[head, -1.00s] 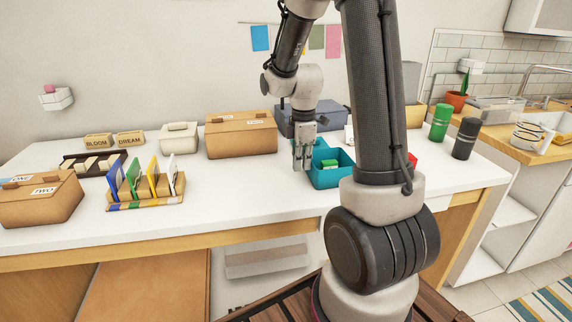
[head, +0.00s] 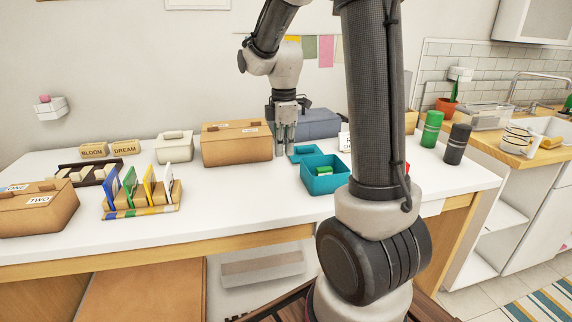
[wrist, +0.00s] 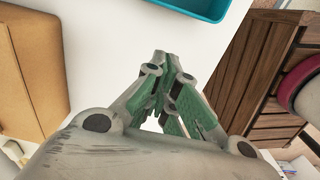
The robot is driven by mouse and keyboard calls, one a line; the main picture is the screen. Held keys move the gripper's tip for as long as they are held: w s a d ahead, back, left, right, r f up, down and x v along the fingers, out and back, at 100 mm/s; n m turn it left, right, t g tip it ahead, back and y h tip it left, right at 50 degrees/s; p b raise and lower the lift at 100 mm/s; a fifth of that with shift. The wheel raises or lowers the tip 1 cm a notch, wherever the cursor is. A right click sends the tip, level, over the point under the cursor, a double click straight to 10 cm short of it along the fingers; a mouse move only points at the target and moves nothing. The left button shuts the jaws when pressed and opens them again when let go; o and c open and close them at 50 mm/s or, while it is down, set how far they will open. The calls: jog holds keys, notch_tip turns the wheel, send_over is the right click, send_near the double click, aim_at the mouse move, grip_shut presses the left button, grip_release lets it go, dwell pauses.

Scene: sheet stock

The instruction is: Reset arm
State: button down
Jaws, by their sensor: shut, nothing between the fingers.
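My gripper (head: 284,143) hangs over the white table (head: 240,207), between the tan box and the teal bin. It points down, and its fingers are shut with nothing between them. In the wrist view the fingertips (wrist: 165,65) meet in front of the white tabletop. The upper part of my arm rises behind the thick dark link at the middle right of the head view.
A teal bin (head: 319,182) with a green block (head: 326,171) stands close to my gripper on the right. A tan box (head: 236,154) is on its left. A divider rack (head: 140,211) stands further left. The table's front middle is clear.

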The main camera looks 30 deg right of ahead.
jog(key=s+a+r+m+t, duration=0.1)
jog(key=s+r+m, duration=0.4)
jog(key=s, duration=0.5)
jog(key=s+a+r+m+t, duration=0.2)
jog(key=s+r+m+t, duration=0.1)
jog(key=s+m, duration=0.6)
jog(key=shift+s+r, duration=0.9)
